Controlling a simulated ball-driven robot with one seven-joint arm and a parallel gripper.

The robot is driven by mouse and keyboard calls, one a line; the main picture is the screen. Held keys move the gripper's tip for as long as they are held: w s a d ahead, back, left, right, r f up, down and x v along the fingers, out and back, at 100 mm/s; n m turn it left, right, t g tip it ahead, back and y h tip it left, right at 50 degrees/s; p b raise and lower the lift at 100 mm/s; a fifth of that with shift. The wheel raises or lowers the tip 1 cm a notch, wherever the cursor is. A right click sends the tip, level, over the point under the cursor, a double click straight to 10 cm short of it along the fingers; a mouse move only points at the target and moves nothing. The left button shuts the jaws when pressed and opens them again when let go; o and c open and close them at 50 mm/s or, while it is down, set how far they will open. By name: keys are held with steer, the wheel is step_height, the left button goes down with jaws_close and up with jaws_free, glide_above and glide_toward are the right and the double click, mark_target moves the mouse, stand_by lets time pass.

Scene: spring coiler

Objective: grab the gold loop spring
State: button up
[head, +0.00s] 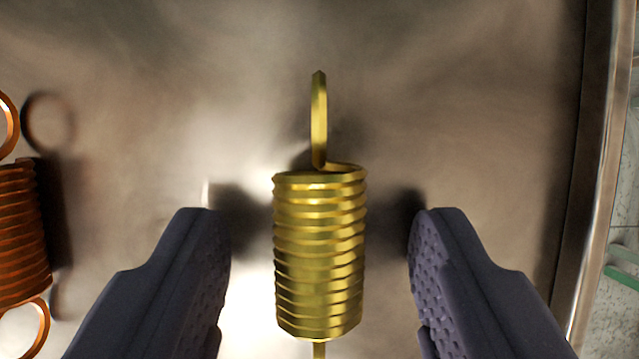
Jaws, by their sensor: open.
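The gold loop spring (319,255) lies in the middle of the head view on a metal tray. Its coiled body runs up and down the picture, with one end loop seen nearly edge-on at the top. The lower loop is mostly cut off by the bottom edge. My gripper (320,225) is open, with one dark finger on each side of the coil. There is a clear gap between each finger and the spring, and nothing is held.
A copper-orange spring (20,235) with end loops lies at the left edge, partly out of view. The metal tray (470,90) has a raised rim (597,170) on the right. Bare tray surface lies above and to both sides of the gold spring.

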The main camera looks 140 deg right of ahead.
jaws_close()
steer(key=shift+r, duration=0.1)
